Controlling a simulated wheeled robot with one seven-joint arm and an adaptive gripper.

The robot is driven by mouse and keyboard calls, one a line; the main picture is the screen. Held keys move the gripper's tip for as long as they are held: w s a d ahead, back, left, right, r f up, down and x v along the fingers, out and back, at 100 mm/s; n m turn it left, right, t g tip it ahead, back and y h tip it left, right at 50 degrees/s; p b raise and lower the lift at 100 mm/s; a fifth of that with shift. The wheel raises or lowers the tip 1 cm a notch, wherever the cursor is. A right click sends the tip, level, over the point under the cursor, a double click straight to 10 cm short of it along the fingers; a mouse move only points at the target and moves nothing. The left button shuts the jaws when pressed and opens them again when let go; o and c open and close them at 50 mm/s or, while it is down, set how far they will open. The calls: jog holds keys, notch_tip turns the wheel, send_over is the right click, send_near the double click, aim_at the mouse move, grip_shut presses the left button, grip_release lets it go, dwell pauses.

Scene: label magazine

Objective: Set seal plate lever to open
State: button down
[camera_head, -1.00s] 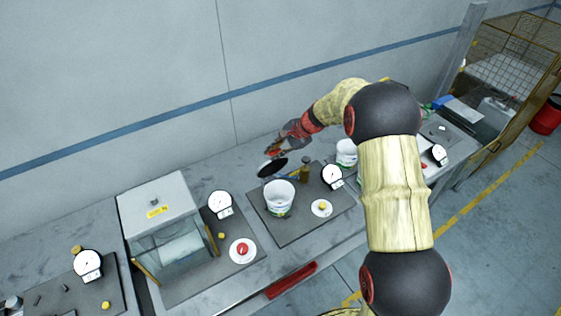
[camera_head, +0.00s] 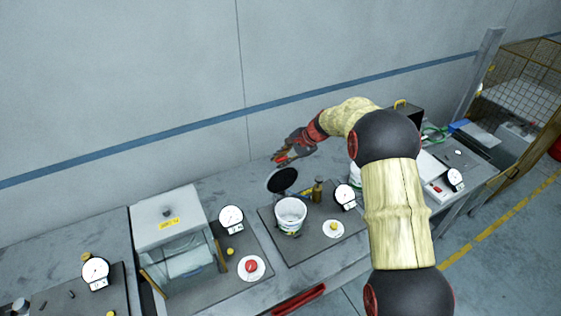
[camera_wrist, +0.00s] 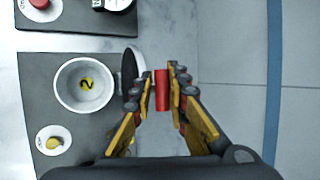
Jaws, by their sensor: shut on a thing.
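My gripper (camera_wrist: 161,84) is shut on a red bar-like handle (camera_wrist: 162,90), likely the seal plate lever. In the head view my gripper (camera_head: 280,158) is behind the station, near the wall. A round black plate (camera_head: 282,180) stands just in front of it, its face towards the head camera. In the wrist view the plate (camera_wrist: 129,72) shows nearly edge-on, left of the fingers. A white open pot (camera_head: 291,215) stands in front of the plate. The wrist view shows a yellow mark inside the pot (camera_wrist: 84,85). The lever's joint is hidden.
A dial gauge (camera_head: 345,196), a brown-yellow post (camera_head: 318,190) and a yellow button on a white disc (camera_head: 333,229) stand near the pot. A grey box (camera_head: 168,222) is at the left. The wall (camera_head: 120,90) is close behind my gripper.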

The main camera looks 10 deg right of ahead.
jog(key=c, duration=2.1)
grip_release()
jog(key=shift+w+d, duration=0.2)
jog(key=o, duration=0.3)
jog(key=shift+s+d, duration=0.1)
jog(key=shift+f, duration=0.1)
jog(key=v, duration=1.2)
